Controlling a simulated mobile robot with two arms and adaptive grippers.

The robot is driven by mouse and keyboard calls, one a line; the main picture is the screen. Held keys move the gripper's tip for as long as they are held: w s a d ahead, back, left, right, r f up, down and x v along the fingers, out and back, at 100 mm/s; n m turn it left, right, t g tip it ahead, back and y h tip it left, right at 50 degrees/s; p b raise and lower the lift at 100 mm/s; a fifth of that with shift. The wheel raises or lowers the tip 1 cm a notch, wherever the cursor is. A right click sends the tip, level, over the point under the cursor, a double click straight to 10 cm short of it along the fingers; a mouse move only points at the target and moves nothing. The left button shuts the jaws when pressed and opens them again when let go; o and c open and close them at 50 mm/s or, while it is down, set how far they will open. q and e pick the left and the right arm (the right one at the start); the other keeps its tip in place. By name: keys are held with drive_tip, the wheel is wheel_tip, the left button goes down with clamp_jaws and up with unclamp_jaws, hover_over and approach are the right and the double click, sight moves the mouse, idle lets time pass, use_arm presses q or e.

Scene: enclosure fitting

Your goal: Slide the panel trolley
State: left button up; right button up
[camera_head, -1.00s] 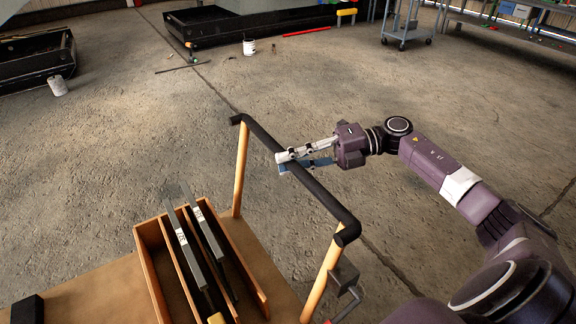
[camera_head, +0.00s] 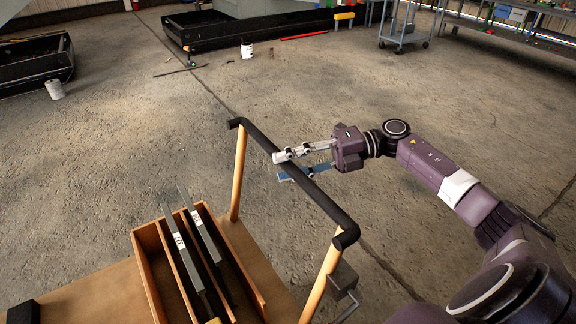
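The panel trolley has a tan wooden deck (camera_head: 85,290), two yellow posts and a black handle bar (camera_head: 322,201). A wooden slotted rack (camera_head: 150,262) on the deck holds two dark grey panels (camera_head: 184,237) with white labels, leaning at a tilt. My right gripper (camera_head: 284,167) is at the handle bar, about its middle, coming from the right. Its two fingers are parted, with the bar running between them; whether either finger touches the bar I cannot tell. My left gripper is not in view.
The concrete floor beyond the handle is mostly clear. A grey wheeled cart (camera_head: 402,38) stands at the back right. Black-walled bays lie at the back, with white buckets (camera_head: 247,50) near them. A small black block (camera_head: 22,311) is at the deck's left corner.

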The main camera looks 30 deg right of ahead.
drive_tip(key=v, duration=1.2)
